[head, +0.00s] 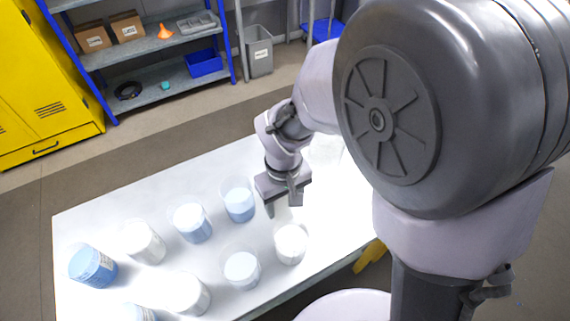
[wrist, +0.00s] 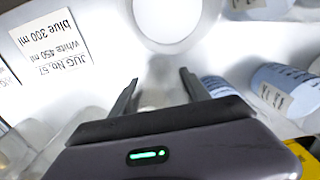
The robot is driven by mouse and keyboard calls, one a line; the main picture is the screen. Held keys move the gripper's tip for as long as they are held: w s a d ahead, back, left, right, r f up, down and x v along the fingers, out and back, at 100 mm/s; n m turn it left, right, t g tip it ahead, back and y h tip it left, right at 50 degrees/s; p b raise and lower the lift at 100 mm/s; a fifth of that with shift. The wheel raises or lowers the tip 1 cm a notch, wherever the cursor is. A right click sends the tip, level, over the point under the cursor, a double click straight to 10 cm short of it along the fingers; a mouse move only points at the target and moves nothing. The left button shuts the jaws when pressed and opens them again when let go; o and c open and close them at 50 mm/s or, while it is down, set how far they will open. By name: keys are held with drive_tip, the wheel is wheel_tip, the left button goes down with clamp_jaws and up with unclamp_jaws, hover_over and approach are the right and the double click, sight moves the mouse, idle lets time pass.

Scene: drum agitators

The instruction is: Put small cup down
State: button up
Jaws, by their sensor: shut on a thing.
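My gripper (head: 284,203) is low over the white table (head: 100,216), fingers pointing down. In the wrist view its two fingers (wrist: 160,78) stand apart with a faint, see-through shape between them, the small cup (wrist: 162,92). The cup's outline is hard to make out, and I cannot tell whether its base touches the table. A clear container with white contents (head: 290,243) stands just in front of my gripper; a white round container (wrist: 168,18) shows beyond the fingertips in the wrist view. A container with light blue contents (head: 239,203) stands to the gripper's left.
Several more clear containers with blue or white contents stand on the left, including a blue one (head: 93,266) and a white one (head: 143,243). A printed card (wrist: 52,42) reading JUG No. 57 shows in the wrist view. Shelves (head: 150,45) stand behind.

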wheel_tip(320, 180, down, 2)
drive_tip(key=shift+f+b, duration=0.2)
drive_tip(key=shift+b, duration=0.1)
drive_tip(key=o, duration=1.3)
drive_tip(key=shift+r, duration=0.1)
